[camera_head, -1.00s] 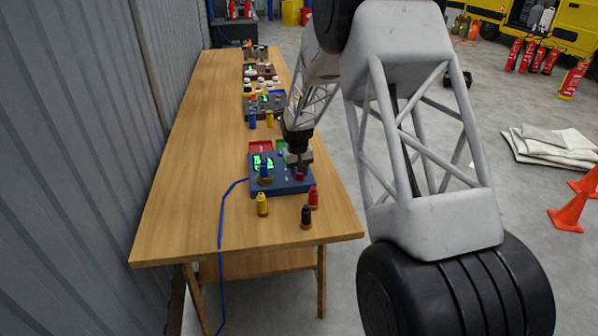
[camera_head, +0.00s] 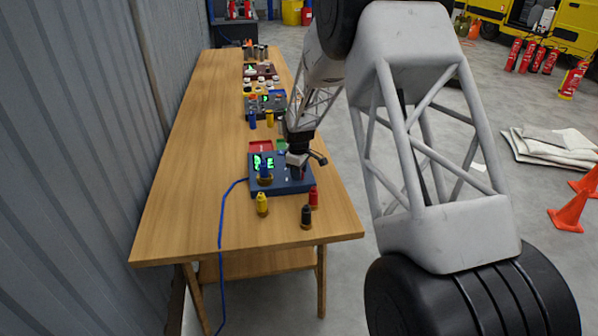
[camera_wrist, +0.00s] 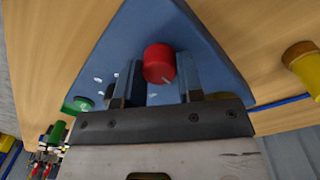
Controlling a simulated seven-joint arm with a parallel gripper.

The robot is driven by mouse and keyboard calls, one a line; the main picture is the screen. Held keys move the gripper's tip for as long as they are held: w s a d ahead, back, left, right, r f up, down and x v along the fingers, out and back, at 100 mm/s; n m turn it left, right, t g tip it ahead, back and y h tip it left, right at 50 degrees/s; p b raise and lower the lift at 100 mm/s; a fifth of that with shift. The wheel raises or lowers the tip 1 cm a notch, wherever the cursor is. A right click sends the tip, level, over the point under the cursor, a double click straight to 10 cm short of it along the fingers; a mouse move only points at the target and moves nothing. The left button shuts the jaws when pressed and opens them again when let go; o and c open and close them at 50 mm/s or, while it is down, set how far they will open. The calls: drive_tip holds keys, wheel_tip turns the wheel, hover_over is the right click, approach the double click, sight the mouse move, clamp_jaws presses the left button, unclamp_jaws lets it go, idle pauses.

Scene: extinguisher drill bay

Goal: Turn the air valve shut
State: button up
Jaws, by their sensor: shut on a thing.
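The blue valve box (camera_head: 283,188) stands on the wooden bench, with a lit green display (camera_head: 258,160) and a blue-topped fitting on its left part. A red knob (camera_wrist: 158,63), which I take to be the air valve, stands up from the box's top face in the wrist view. My gripper (camera_wrist: 160,72) is over the box with one finger on each side of the knob, shut on it. In the head view my gripper (camera_head: 297,170) points down at the right part of the box and mostly hides the knob. Marks on the box are too small to read.
Yellow (camera_head: 262,204), black (camera_head: 306,216) and red (camera_head: 313,197) small bottle-like pieces stand in front of the box. A blue hose (camera_head: 222,215) runs from the box's left side over the bench edge. More panels stand farther back. The bench's left side is clear.

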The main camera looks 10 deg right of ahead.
drive_tip(key=shift+n, duration=0.3)
drive_tip(key=o, duration=0.9)
drive_tip(key=shift+s+a+r, duration=0.1)
drive_tip(key=shift+s+r, duration=0.05)
drive_tip(key=shift+r, duration=3.8)
